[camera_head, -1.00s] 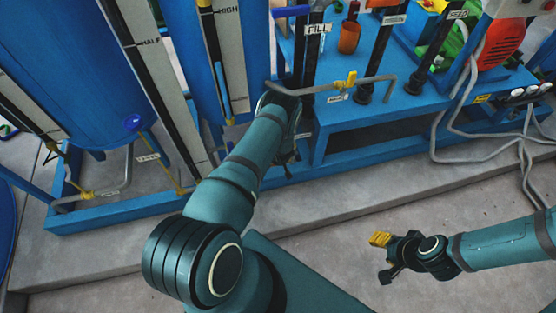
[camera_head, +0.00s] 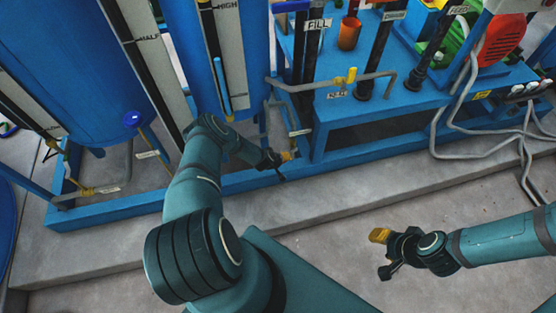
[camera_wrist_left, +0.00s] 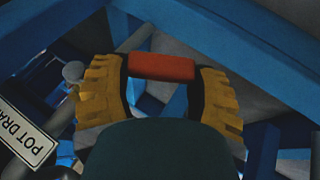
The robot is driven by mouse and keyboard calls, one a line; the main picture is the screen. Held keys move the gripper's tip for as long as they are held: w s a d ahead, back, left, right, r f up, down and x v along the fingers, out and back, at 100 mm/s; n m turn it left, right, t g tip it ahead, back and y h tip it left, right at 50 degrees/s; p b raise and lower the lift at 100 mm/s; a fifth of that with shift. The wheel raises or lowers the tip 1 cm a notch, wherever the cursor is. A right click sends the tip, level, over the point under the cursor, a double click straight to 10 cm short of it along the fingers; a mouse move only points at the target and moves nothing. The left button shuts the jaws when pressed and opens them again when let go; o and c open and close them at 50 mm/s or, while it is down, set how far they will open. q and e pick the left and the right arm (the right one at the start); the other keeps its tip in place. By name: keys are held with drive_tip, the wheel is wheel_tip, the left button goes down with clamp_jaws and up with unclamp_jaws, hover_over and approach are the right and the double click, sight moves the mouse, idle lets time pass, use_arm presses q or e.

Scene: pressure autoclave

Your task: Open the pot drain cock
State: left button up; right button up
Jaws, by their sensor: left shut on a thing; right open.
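In the left wrist view, my left gripper (camera_wrist_left: 164,95) is shut on a red handle (camera_wrist_left: 162,67), with a ribbed yellow pad at each end. A white label reading "POT DRA…" (camera_wrist_left: 29,139) is beside it on the left, partly cut off. The valve body under the handle is hidden. In the head view, my left gripper (camera_head: 285,157) is low beside the blue frame, below a small white label (camera_head: 300,132); the red handle cannot be made out there. My right gripper (camera_head: 384,255) is open and empty over the grey floor.
A blue skid frame (camera_head: 225,175) runs along a raised concrete step. A pipe with a yellow-handled valve (camera_head: 351,75) crosses above the left gripper. Black pipes, one labelled FILL (camera_head: 318,26), stand behind. Grey cables (camera_head: 465,150) hang at right. Floor in front is clear.

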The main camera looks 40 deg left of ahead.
use_arm(q)
drive_tip(key=shift+w+d+f+t+h, duration=0.1)
drive_tip(key=shift+d+f+t+h, duration=0.1)
drive_tip(key=shift+f+t+h, duration=0.3)
drive_tip(key=shift+f, duration=0.15)
drive_tip(key=o, duration=1.3)
drive_tip(key=shift+o, duration=0.2)
drive_tip(key=shift+v, duration=0.8)
drive_tip(key=v, duration=1)
